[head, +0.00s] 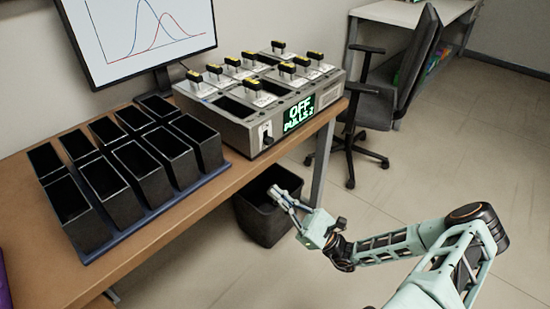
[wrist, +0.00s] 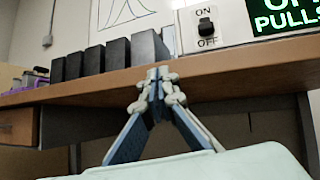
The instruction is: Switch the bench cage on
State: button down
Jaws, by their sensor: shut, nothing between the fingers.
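The bench cage (head: 238,128) is a grey metal box at the right end of the bench, with several yellow-topped black handles on top. Its green display (head: 299,112) reads "OFF" and "PULLS 2", the last character being hard to read. A black switch (head: 267,138) is on its front, left of the display. In the wrist view the switch (wrist: 206,26) sits between "ON" above and "OFF" below. My gripper (head: 277,194) is shut and empty, in front of the bench and below its top. In the wrist view its fingertips (wrist: 158,74) are below and left of the switch, apart from it.
The bench edge (wrist: 100,88) lies just beyond my fingers. Several black bins (head: 112,180) stand on a blue tray at the left, near a monitor (head: 140,35). A black waste bin (head: 262,215) is under the bench. An office chair (head: 385,95) stands behind. Floor at the right is clear.

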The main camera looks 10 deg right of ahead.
aim_at(275, 155)
jog(key=d+m+t+h, duration=0.1)
jog(key=m+t, duration=0.1)
jog(key=w+d+m+t+h, duration=0.1)
jog(key=d+t+h, duration=0.1)
jog(key=w+d+m+t+h, duration=0.1)
jog(key=d+m+t+h, duration=0.1)
jog(key=shift+w+d+f+m+t, duration=0.2)
jog(key=shift+w+f+m+t, duration=0.1)
jog(key=shift+t, duration=0.1)
jog(key=b+x, duration=0.1)
jog(key=x, duration=0.9)
jog(key=shift+s+a+b, duration=0.1)
jog(key=shift+b, duration=0.3)
